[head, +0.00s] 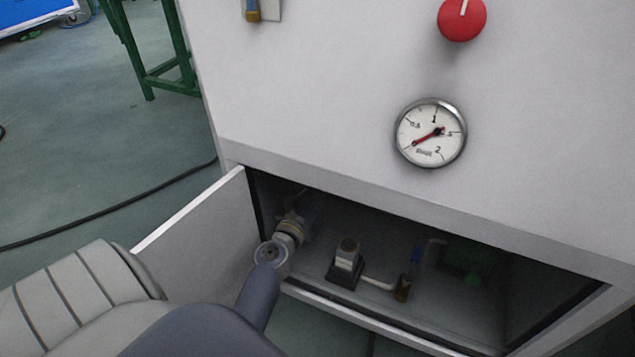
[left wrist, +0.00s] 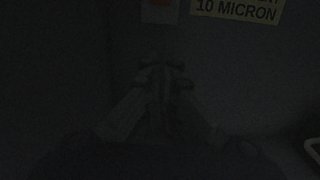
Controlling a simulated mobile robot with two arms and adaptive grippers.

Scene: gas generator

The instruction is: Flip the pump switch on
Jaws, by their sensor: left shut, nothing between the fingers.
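My left gripper (left wrist: 165,78) shows in the very dark left wrist view, fingers together and nothing seen between them. A small red patch on a pale plate (left wrist: 159,12) lies just beyond the fingertips at the top edge; I cannot tell whether it is the pump switch or whether the fingers touch it. In the head view my left arm reaches from the lower left into the open lower compartment (head: 400,222). Its end is in shadow near the compartment's left side, so the fingertips are unclear there. My right gripper is not in view.
A block on a black base (head: 346,263) and pipework stand in the compartment. Its open door (head: 195,225) is on the left. A gauge (head: 430,133) and red knob (head: 462,18) are on the panel above. A yellow "10 MICRON" label (left wrist: 238,10) is at upper right.

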